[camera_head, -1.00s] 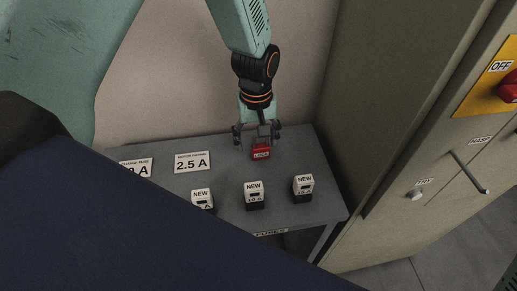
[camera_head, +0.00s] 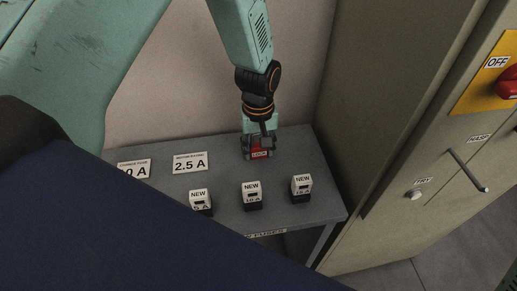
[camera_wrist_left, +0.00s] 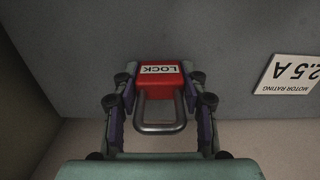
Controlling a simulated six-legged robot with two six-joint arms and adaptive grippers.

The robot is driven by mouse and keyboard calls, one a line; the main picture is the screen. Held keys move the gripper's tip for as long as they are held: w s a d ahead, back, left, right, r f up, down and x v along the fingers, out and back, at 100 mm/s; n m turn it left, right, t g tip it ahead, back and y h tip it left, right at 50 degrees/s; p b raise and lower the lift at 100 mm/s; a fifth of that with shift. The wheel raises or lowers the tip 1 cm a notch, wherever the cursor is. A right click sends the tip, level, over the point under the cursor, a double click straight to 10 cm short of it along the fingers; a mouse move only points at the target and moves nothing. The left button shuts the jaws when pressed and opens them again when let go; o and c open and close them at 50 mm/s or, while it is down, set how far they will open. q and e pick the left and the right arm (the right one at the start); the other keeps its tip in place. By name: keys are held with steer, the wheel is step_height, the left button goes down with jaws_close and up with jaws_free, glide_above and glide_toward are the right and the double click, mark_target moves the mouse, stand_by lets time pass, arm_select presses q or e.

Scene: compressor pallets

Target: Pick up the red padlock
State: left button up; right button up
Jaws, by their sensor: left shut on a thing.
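The red padlock (camera_head: 259,154) with a white LOCK label is at the back of the grey table (camera_head: 230,222). My left gripper (camera_head: 258,147) comes down on it from above, with its fingers on both sides. In the left wrist view the padlock (camera_wrist_left: 160,79) sits between the two fingers of the gripper (camera_wrist_left: 161,105), its metal shackle toward the palm. The gripper is shut on the padlock. I cannot tell whether the padlock touches the tabletop. My right gripper is not in view.
Fuse blocks labelled NEW (camera_head: 251,194) stand along the table's front. A 2.5 A sign (camera_head: 190,163) and another partly hidden sign (camera_head: 134,168) lie at the left. A cabinet (camera_head: 420,150) with a red OFF switch (camera_head: 508,85) and a handle (camera_head: 468,170) stands at the right.

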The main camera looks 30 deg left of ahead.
mark_target(260, 134)
arm_select(q)
steer(key=shift+s, duration=0.15)
steer(key=shift+c, duration=1.4)
steer(key=shift+d, duration=0.15)
steer(key=shift+c, duration=1.2)
step_height(260, 134, up, 9)
steer(key=shift+f+p, duration=0.1)
steer(key=shift+p, duration=0.6)
steer(key=shift+r, duration=0.6)
